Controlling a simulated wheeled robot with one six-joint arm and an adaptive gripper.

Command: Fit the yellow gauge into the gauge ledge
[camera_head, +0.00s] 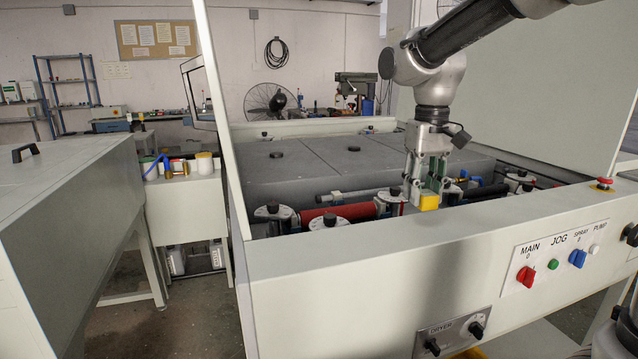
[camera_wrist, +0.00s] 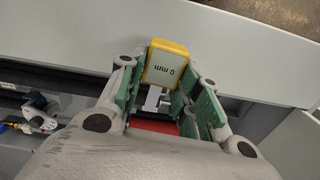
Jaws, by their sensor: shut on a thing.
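The yellow gauge (camera_head: 429,202) is in my gripper (camera_head: 423,192), just behind the top edge of the machine's front panel. In the wrist view the gauge (camera_wrist: 167,62) shows a pale face marked "0 mm" with a yellow rim. It sits between the green finger pads of my gripper (camera_wrist: 164,80), which is shut on it. A pale narrow piece shows below the gauge there; I cannot tell whether it belongs to the gauge. I cannot make out the gauge ledge or whether the gauge touches anything beneath.
The machine's open bay holds a red roller (camera_head: 345,213) and several round-topped roller mounts. Grey covers (camera_head: 330,165) lie behind. The front panel (camera_head: 350,265) carries knobs and buttons, and a red stop button (camera_head: 603,184) stands at the right. A raised panel flanks the left side.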

